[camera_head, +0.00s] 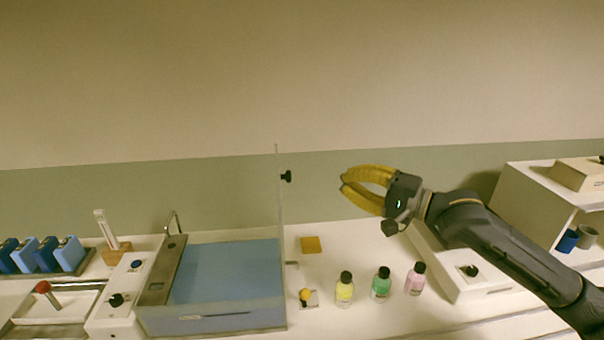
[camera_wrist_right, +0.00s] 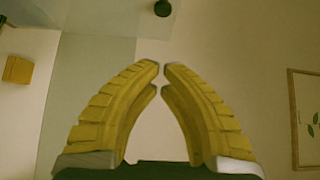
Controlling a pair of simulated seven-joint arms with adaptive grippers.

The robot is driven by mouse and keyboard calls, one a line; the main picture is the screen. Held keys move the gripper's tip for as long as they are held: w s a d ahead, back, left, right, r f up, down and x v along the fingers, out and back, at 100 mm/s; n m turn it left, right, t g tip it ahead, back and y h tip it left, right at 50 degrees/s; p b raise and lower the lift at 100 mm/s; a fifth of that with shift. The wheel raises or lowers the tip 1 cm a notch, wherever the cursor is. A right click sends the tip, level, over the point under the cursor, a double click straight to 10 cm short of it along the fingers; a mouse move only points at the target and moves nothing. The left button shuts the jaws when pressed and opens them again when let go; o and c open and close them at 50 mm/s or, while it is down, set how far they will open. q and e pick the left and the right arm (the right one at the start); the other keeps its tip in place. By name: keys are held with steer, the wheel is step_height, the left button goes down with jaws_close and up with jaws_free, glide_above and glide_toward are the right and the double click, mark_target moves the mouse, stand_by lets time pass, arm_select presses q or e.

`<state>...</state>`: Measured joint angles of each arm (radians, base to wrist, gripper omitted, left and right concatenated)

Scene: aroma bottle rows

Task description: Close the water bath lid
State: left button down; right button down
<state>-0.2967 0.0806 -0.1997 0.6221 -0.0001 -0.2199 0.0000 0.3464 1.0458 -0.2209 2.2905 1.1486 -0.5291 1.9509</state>
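A black knob (camera_head: 287,176) sits on the lid's right face near the top; a dark knob (camera_wrist_right: 162,8) also shows at the top of the right wrist view. My right gripper (camera_head: 342,183) is to the right of the knob, apart from it. Its yellow fingertips (camera_wrist_right: 161,66) nearly meet with nothing between them. My left gripper is not visible.
Yellow (camera_head: 345,290), green (camera_head: 381,285) and pink (camera_head: 415,280) bottles stand right of the bath. An orange pad (camera_head: 311,245) lies behind them. A white shelf unit (camera_head: 530,195) is at the right. Blue bottles (camera_head: 45,256) stand in a rack at the far left.

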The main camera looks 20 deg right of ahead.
steer(key=w+a, duration=0.6)
steer(key=a, duration=0.3)
steer(key=shift+w, duration=0.15)
stand_by(0.5)
